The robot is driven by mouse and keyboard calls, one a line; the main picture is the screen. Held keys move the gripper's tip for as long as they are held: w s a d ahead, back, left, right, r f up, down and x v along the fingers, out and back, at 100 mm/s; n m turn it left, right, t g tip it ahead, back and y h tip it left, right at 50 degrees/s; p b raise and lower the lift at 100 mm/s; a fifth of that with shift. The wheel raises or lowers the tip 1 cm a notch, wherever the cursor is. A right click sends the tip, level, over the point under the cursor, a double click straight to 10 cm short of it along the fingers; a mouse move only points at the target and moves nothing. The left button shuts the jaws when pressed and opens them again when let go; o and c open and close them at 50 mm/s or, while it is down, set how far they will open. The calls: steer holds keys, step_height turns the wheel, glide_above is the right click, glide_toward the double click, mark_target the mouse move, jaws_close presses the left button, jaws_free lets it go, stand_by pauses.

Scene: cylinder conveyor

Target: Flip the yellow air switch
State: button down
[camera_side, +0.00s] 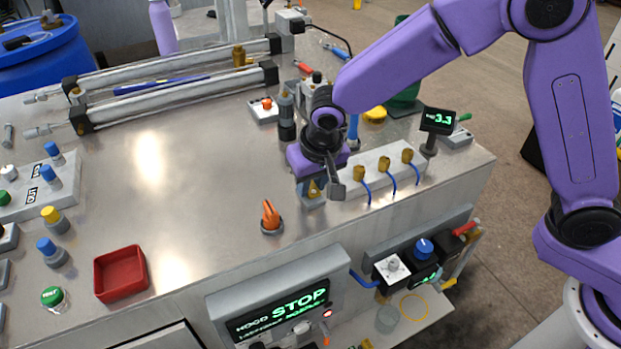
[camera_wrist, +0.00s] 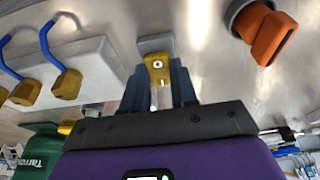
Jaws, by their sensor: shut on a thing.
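The yellow air switch (camera_wrist: 155,66) sits on a small grey base (camera_wrist: 155,44) and shows between my fingers in the wrist view. My gripper (camera_wrist: 159,85) has one dark finger on each side of it and is shut on it. In the side view, my gripper (camera_side: 311,186) points down at the switch, at the left end of the white valve block (camera_side: 352,180). Only a little yellow of the switch (camera_side: 314,190) shows there; the fingers and the purple hand hide the rest.
Brass fittings (camera_side: 384,163) with blue hoses stand on the block just right of my gripper. An orange knob (camera_side: 270,215) stands to the lower left. A small display (camera_side: 438,120) is at the right. The table's middle left is clear; a red tray (camera_side: 120,273) lies near the front.

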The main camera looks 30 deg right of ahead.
steer(key=shift+s+d+t, duration=0.1)
steer(key=shift+t, duration=0.8)
steer(key=c, duration=0.9)
jaws_free()
steer(key=shift+s, duration=0.1)
steer(key=v, duration=1.7)
steer(key=shift+r, duration=0.2)
